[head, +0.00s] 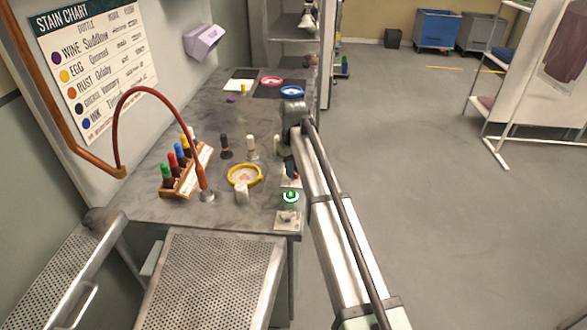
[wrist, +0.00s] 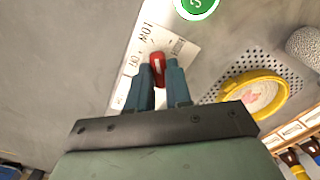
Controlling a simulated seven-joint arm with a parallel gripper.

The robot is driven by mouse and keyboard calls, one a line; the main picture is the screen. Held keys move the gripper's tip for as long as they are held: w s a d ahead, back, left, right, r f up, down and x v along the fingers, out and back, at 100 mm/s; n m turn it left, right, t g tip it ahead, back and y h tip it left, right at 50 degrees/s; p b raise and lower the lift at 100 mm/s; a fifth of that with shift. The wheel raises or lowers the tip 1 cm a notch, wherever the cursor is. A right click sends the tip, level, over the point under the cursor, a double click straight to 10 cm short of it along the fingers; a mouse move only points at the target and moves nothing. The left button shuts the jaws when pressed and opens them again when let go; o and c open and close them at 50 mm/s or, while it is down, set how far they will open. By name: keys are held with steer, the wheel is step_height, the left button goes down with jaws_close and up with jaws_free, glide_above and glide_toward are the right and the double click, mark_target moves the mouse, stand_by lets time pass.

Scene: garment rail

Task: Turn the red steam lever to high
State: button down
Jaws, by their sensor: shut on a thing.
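The red steam lever (wrist: 157,64) stands between my gripper's two blue-grey fingers in the wrist view. My gripper (wrist: 160,82) is shut on it. The lever is set on a pale label plate (wrist: 152,38). LOW reads clearly on the plate, what looks like OFF is at the left, and lettering at the right is too small to read surely. In the head view, my gripper (head: 291,168) is at the right edge of the counter, and only a bit of red shows below it. The fingers hide the lever's lower part.
A green round button with a white ring (head: 291,196) is close to the lever. A yellow-rimmed dish (head: 244,175) and a rack of bottles (head: 187,172) stand to the left. A red hose (head: 146,91) arches over the counter (head: 150,205).

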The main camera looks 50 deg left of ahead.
steer(key=m, duration=0.3)
steer(key=shift+m, duration=2.1)
steer(key=c, duration=1)
jaws_free()
steer(key=shift+c, duration=0.2)
step_height(320, 180, up, 14)
steer(key=shift+f, duration=0.1)
